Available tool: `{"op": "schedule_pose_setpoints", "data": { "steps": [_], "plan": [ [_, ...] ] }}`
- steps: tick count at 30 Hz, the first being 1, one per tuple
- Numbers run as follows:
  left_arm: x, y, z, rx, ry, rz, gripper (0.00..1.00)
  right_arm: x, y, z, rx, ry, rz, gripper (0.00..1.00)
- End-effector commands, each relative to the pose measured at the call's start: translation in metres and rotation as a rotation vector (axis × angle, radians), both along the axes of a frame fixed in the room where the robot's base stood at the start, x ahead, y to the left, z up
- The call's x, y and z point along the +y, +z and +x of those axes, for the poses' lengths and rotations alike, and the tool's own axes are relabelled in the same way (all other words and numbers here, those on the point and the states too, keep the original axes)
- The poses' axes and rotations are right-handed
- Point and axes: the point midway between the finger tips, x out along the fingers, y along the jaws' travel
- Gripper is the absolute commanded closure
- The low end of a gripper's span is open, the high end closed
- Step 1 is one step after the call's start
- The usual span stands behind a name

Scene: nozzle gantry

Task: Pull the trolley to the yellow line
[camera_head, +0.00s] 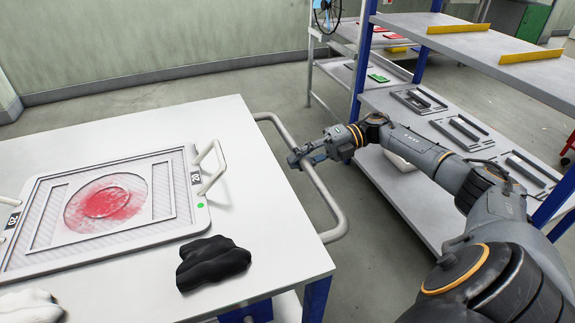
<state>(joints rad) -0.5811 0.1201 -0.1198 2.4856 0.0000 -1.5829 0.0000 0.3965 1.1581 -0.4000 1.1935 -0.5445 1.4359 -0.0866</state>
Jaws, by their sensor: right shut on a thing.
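The trolley (120,128) has a white top with blue legs and fills the left of the head view. Its grey tubular handle (330,203) sticks out from its right side. My right gripper (303,158) is shut on this handle near its middle, with the arm reaching in from the right. The fingers partly hide the bar. My left gripper is out of view. I see no yellow line on the visible floor.
On the trolley lie a grey framed tray (70,256) with a red-stained disc, a black cloth-like item (212,262) and a white one (30,307). A shelf rack (385,183) with grey parts and yellow strips stands at right. Grey floor (215,88) is clear behind the trolley.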

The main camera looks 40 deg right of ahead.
Motion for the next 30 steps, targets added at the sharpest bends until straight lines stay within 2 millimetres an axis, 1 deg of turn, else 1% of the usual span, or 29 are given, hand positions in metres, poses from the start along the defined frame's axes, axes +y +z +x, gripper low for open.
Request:
{"op": "schedule_pose_setpoints", "data": {
  "steps": [1,6,17,18,20,21,30],
  "plan": [
    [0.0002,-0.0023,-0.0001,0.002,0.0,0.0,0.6,-0.0074,0.0056,0.0011,-0.01,-0.011,-0.001,1.0],
    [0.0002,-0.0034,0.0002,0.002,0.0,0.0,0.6,-0.0132,0.0066,-0.0008,-0.009,-0.011,-0.003,1.0],
    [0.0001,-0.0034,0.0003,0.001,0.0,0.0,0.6,-0.015,0.0067,-0.0009,-0.008,-0.015,-0.005,1.0],
    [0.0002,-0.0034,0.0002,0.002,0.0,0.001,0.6,-0.0151,0.0065,-0.0009,-0.008,-0.015,-0.005,0.77],
    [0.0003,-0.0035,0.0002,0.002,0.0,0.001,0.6,-0.0149,0.0063,-0.0009,-0.008,-0.014,-0.005,0.64],
    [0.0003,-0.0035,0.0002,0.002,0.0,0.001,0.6,-0.0144,0.0058,-0.0011,-0.007,-0.013,-0.004,0.56],
    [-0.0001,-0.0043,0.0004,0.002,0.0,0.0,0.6,-0.0119,0.0027,-0.0023,-0.002,-0.005,-0.004,0.56]
  ]
}}
